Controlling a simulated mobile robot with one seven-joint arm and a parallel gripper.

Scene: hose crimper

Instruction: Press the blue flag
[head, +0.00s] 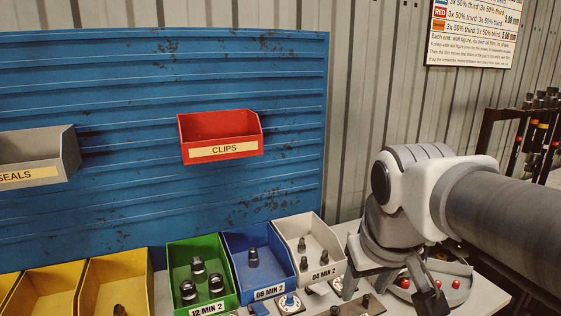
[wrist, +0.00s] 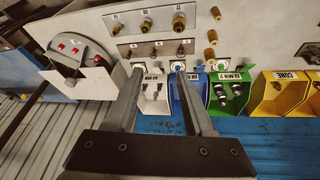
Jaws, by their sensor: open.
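A small round blue-and-white piece (head: 289,302) lies in front of the blue bin in the head view; it may be the blue flag, but its shape is too small to tell. In the wrist view a similar pale round piece (wrist: 177,64) shows just past the tip of my right finger. My gripper (head: 396,288) is open and empty, pointing down over the bench at the right of the bins. In the wrist view my gripper (wrist: 158,70) has its two fingers well apart, with bare panel and the grey bin's edge between them. I cannot tell whether a fingertip touches anything.
Grey (head: 309,250), blue (head: 236,244), green (head: 178,254) and yellow bins stand in a row, some holding dark fittings. A red CLIPS bin (head: 220,125) hangs on the blue back panel (head: 120,90). A round grey device with red buttons (wrist: 82,52) is close beside my gripper.

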